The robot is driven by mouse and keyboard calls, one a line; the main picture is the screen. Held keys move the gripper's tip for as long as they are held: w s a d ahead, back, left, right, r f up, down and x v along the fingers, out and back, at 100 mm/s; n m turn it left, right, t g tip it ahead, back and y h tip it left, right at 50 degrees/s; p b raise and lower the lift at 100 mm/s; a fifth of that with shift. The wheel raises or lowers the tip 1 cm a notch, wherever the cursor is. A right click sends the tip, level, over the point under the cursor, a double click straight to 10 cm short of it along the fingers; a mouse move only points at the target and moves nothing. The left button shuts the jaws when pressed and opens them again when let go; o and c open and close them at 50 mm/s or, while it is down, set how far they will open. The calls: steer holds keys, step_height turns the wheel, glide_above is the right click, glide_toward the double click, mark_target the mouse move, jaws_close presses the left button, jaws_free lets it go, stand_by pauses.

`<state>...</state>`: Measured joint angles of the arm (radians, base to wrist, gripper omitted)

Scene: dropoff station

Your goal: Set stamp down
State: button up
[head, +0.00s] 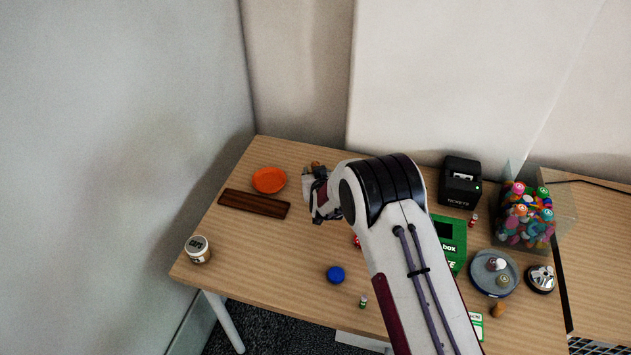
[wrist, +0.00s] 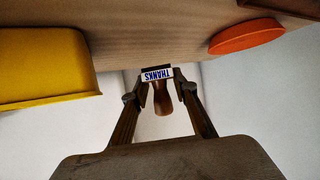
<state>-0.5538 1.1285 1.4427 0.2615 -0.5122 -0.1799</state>
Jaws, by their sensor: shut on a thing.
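My gripper (wrist: 158,94) is shut on the stamp, which has a brown wooden handle (wrist: 162,104) and a white plate with blue THANKS lettering (wrist: 157,73). The fingers are on either side of the handle. The lettering is upside down in the wrist view, where the table is at the top. In the head view my gripper (head: 313,186) is at the back of the table, just right of the orange dish (head: 269,180). A small brown part at its tip may be the stamp. I cannot tell the stamp's height above the table.
A dark wooden tray (head: 254,204) lies in front of the dish. A yellow container (wrist: 45,68) shows only in the wrist view. A jar (head: 198,249) and a blue disc (head: 336,274) stand nearer. A printer (head: 461,184) and clear bin (head: 549,207) stand right.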

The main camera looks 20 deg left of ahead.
steer(key=shift+f, duration=0.1)
steer(key=shift+f, duration=1.75)
steer(key=shift+f, duration=0.1)
steer(key=o, duration=0.9)
steer(key=shift+s+d+r, duration=0.2)
steer(key=shift+s+r, duration=0.25)
steer(key=shift+s, duration=0.05)
steer(key=shift+v, duration=5.4)
